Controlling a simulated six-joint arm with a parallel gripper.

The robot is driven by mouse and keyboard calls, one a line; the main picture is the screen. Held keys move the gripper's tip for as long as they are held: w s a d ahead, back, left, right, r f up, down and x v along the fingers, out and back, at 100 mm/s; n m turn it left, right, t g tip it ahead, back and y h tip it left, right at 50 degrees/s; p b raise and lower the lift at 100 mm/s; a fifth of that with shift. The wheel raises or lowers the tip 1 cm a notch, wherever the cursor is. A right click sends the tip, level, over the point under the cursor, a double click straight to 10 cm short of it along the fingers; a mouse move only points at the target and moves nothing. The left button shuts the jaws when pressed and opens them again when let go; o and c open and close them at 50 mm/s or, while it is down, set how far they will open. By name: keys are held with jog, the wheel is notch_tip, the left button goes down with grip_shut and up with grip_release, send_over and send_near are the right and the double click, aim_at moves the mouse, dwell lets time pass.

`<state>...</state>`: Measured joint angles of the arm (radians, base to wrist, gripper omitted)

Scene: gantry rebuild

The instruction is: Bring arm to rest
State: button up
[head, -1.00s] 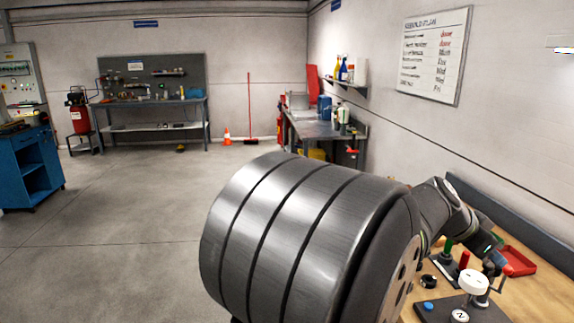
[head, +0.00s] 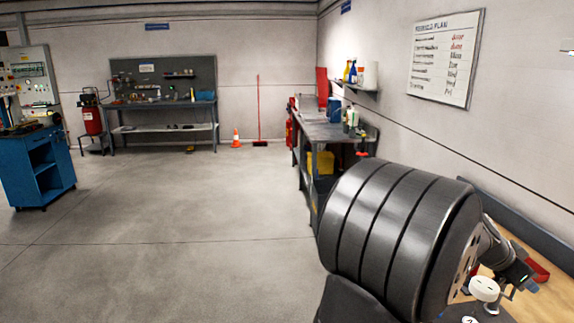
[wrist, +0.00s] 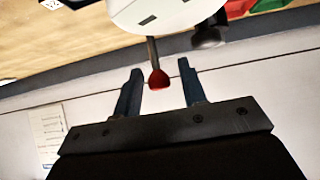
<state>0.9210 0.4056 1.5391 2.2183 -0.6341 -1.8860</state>
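My arm fills the lower right of the head view, its thick grey ribbed link in front. The thinner end of the arm reaches right, over the wooden bench (head: 547,300). My gripper (wrist: 160,66) shows in the wrist view with its two dark fingers apart. Nothing is clearly held between them. A red knob (wrist: 158,79) on a thin rod shows between the fingertips in the picture; I cannot tell its depth. A white round disc (wrist: 168,12) is above it in that view. A white disc also shows in the head view (head: 484,288), close to the arm's end. The fingertips are not clear there.
A red tray (head: 537,267) lies on the bench behind the arm's end. A wall runs along the right with a whiteboard (head: 445,58). A grey side table (head: 325,130) stands beyond the arm. A blue cabinet (head: 38,165) is at the left; the floor between is open.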

jog(key=v, duration=1.7)
jog(key=x, duration=1.7)
jog(key=shift+d+f, duration=0.1)
jog(key=shift+d, duration=0.05)
jog(key=shift+s+a+h, duration=0.1)
jog(key=shift+a+h, duration=0.2)
jog(key=shift+a, duration=0.1)
jog(key=shift+s+a+t+h, duration=0.2)
jog(key=shift+a+t+h, duration=0.15)
jog(key=shift+h, duration=0.45)
jog(key=shift+s+a+m+h, duration=0.15)
jog(key=shift+a+m+h, duration=0.25)
jog(key=shift+h, duration=0.3)
jog(key=shift+s+a+f+t+h, duration=0.2)
jog(key=shift+a+f+t+h, duration=0.15)
jog(key=shift+h, duration=0.45)
jog(key=shift+a+r, duration=0.1)
jog(key=shift+o, duration=0.3)
jog(key=shift+m, duration=0.3)
